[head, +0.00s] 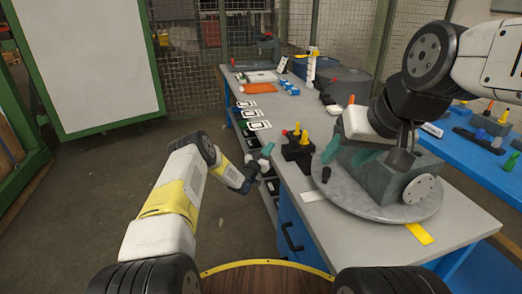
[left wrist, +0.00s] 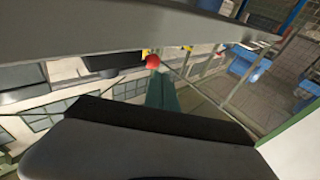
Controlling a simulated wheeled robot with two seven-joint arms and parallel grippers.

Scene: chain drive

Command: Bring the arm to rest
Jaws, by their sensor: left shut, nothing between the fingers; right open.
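My left arm reaches forward beside the left edge of the workbench (head: 345,207). Its gripper (head: 266,152) is shut and empty, close to the bench's edge. In the left wrist view its teal fingers (left wrist: 162,92) are together with nothing between them. My right gripper (head: 348,152) is open over the round grey plate (head: 355,207). Its teal fingers are spread in front of the grey block (head: 385,180) on that plate. Whether a finger touches the block I cannot tell. A pale disc (head: 420,189) is on the block's front side.
Several white cards (head: 258,125) line the bench's left edge. A blue table (head: 480,160) is at the right. Floor at left is clear.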

